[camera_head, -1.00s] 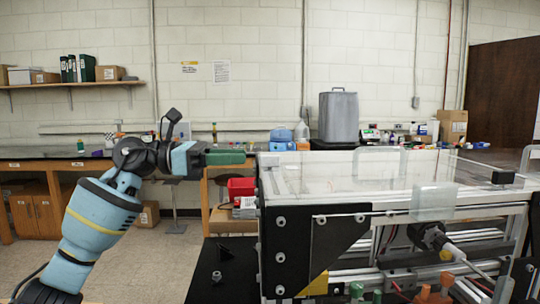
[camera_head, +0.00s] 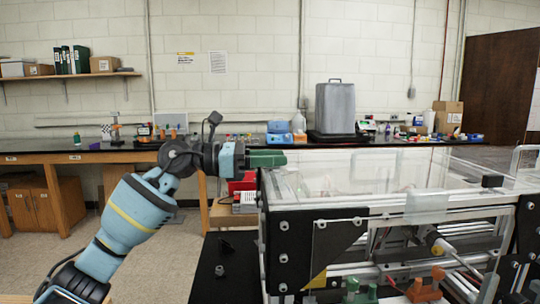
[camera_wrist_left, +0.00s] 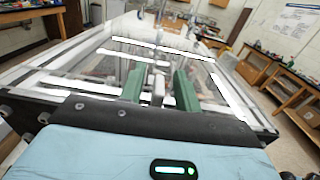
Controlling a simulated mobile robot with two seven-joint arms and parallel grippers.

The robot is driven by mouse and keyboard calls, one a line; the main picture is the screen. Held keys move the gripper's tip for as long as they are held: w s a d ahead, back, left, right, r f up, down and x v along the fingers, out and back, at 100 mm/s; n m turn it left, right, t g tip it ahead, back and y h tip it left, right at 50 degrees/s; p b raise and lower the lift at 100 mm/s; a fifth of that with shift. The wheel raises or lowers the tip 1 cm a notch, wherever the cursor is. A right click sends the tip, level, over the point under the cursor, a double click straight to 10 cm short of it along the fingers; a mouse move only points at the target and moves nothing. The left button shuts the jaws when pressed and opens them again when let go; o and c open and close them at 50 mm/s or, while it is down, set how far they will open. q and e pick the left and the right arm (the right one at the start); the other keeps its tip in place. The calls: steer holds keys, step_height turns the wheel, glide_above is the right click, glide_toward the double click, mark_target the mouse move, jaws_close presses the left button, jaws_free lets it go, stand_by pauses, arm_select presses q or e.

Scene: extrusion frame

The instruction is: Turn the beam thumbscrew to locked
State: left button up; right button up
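My left gripper (camera_head: 284,158) has green fingers and reaches in from the left, over the near left corner of the extrusion frame (camera_head: 380,212). In the left wrist view its two fingers (camera_wrist_left: 160,82) stand apart above the frame's clear top, with nothing visibly gripped. An orange knob-like part (camera_head: 425,287) and a green one (camera_head: 358,292) sit low at the front of the frame. I cannot tell which part, if any, is the beam thumbscrew, or whether it is locked. My right gripper is not in view.
A clear top panel (camera_head: 370,175) covers the frame, with a black block (camera_head: 493,181) at its right. Black corner plates (camera_head: 287,250) are at the left front. A long bench (camera_head: 80,156) runs along the back wall. Open floor (camera_head: 165,270) lies left of the frame.

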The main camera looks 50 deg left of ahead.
arm_select(q)
steer(key=shift+c, duration=0.4)
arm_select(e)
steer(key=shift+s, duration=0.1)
arm_select(q)
jaws_close()
